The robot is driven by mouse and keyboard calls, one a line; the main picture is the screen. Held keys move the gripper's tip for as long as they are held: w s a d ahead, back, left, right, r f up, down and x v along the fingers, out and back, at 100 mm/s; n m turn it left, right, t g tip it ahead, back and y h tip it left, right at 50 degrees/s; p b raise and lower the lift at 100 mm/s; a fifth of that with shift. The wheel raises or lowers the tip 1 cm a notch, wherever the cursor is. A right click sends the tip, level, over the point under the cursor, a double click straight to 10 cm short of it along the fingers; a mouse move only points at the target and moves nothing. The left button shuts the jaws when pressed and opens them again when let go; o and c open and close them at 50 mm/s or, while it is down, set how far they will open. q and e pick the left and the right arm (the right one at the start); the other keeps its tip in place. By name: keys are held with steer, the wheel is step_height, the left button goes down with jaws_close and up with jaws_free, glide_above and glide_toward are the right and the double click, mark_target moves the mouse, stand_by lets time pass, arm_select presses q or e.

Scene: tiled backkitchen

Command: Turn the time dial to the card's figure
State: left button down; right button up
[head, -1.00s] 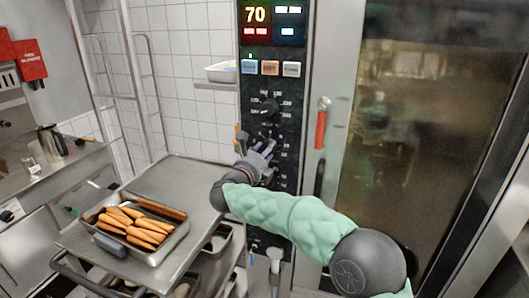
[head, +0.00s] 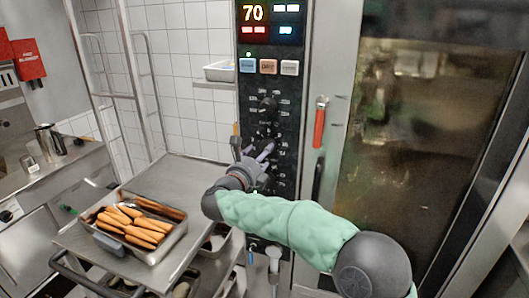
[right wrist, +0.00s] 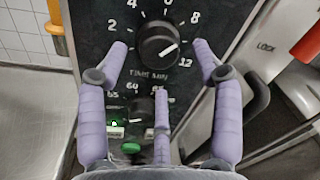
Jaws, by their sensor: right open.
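The time dial (right wrist: 158,42) is a round black knob with a white pointer line, above the words TIME MIN in the right wrist view. Its scale shows 2, 4, 6, 8 and 12. The pointer aims right and slightly up; the figure there is hidden behind a finger. My right gripper (right wrist: 161,58) is open, its purple fingers spread on both sides of the dial and below it, with no clear contact. In the head view my right gripper (head: 254,150) is at the control panel (head: 263,185) and hides part of it. I cannot make out the card. My left gripper is not in view.
The display (head: 254,13) reads 70. A tray of carrots (head: 130,240) stands on a steel table (head: 195,178) at the left.

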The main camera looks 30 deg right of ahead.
steer(key=v, duration=0.9)
